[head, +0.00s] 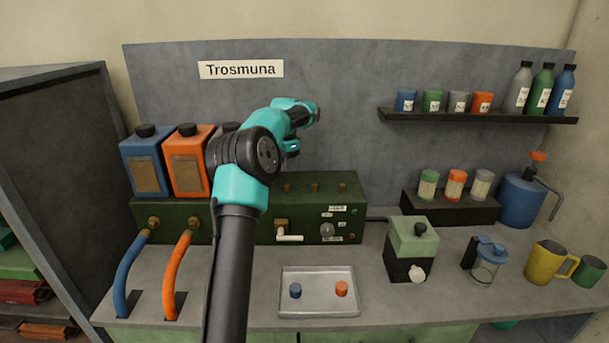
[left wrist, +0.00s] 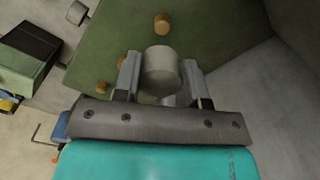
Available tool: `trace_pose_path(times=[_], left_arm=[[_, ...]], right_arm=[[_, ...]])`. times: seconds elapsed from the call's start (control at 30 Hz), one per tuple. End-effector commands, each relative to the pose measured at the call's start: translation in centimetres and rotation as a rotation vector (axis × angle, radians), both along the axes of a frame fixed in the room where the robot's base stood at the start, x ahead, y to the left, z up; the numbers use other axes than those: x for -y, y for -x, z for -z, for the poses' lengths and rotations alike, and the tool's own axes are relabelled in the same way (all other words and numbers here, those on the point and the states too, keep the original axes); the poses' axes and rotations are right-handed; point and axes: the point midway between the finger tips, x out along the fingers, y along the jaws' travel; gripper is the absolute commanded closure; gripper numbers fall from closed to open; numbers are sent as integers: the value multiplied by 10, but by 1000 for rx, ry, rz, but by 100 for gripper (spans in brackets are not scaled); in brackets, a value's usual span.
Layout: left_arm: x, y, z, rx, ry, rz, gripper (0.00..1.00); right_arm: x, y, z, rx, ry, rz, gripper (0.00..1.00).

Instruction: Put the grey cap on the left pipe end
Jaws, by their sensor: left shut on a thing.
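My left gripper (left wrist: 160,80) is shut on the grey cap (left wrist: 160,70), a short round cylinder between its two fingers. In the head view the fingers and cap are hidden by my own teal wrist. Brass pipe ends stand in a row on the green box (head: 355,205): the left pipe end (head: 287,188), a middle one (head: 315,187) and a right one (head: 341,187). In the left wrist view, brass ends show past the cap, one at the top (left wrist: 162,24) and others at the left (left wrist: 101,87). The cap appears apart from them. My right gripper is not in view.
A metal tray (head: 318,309) holds a blue cap (head: 295,290) and an orange cap (head: 341,289). A valve lever (head: 289,238) projects from the box front. Blue and orange containers (head: 187,165) stand on its left. A green and black device (head: 412,240) stands to its right.

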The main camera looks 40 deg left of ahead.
Motion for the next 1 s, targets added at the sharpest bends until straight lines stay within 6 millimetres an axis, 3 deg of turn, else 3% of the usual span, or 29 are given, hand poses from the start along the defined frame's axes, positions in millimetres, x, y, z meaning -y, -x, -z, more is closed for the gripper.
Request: trace_pose_path(times=[0.57,1.0], left_arm=[[-5,2,0,-1,0,-20,84],[-5,2,24,-2,1,-20,84]], right_arm=[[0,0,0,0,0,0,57],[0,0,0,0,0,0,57]])
